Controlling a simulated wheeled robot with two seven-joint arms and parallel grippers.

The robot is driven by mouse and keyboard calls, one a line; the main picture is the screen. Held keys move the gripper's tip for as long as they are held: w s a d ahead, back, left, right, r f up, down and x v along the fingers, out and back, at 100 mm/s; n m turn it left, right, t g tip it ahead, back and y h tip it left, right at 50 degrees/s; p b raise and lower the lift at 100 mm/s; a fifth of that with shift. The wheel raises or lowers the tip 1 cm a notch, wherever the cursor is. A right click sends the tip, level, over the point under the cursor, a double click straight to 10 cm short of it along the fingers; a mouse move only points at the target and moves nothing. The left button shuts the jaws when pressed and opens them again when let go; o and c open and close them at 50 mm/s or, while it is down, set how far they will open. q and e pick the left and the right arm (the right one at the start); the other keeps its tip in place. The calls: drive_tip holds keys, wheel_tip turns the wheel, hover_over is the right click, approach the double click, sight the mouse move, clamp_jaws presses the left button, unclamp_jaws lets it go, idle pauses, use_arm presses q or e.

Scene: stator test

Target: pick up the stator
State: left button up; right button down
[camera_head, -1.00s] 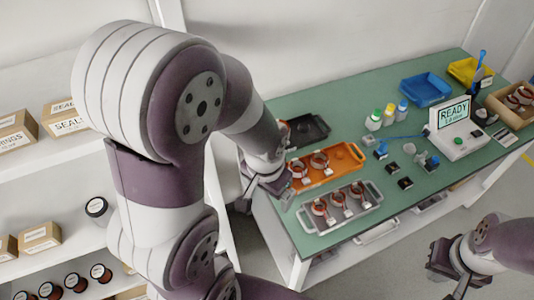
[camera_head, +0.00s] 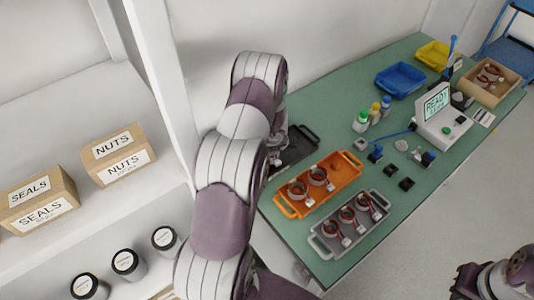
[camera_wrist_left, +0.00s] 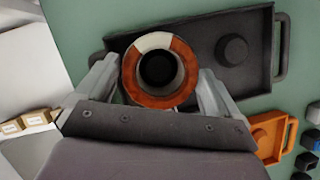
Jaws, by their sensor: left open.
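In the left wrist view a stator (camera_wrist_left: 133,86), a copper-orange ring with a white segment and a dark centre, shows between the two fingers of my left gripper (camera_wrist_left: 158,88). The fingers are open on either side of it; I cannot tell whether they touch it. Behind it is the black tray (camera_wrist_left: 198,20), also partly visible in the head view (camera_head: 302,148). My left gripper is hidden behind my arm in the head view. My right gripper (camera_head: 466,281) is at the lower right, partly cut off, its jaws unclear.
An orange tray (camera_head: 338,184) holds two stators and a grey tray (camera_head: 338,244) holds three. Bottles (camera_head: 361,121), small parts and a tester reading READY (camera_head: 438,106) stand farther right. Blue (camera_head: 400,80) and yellow bins are at the back. Shelves with boxes (camera_head: 120,158) stand left.

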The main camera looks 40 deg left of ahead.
use_arm(q)
drive_tip(key=shift+a+f, duration=0.2)
drive_tip(key=shift+f, duration=0.45)
drive_tip(key=shift+w+d+f, duration=0.1)
drive_tip(key=shift+w+f, duration=0.05)
drive_tip(key=shift+f, duration=0.1)
drive_tip(key=c, duration=1.3)
drive_tip(key=shift+w, duration=0.1)
drive_tip(key=shift+c, duration=0.6)
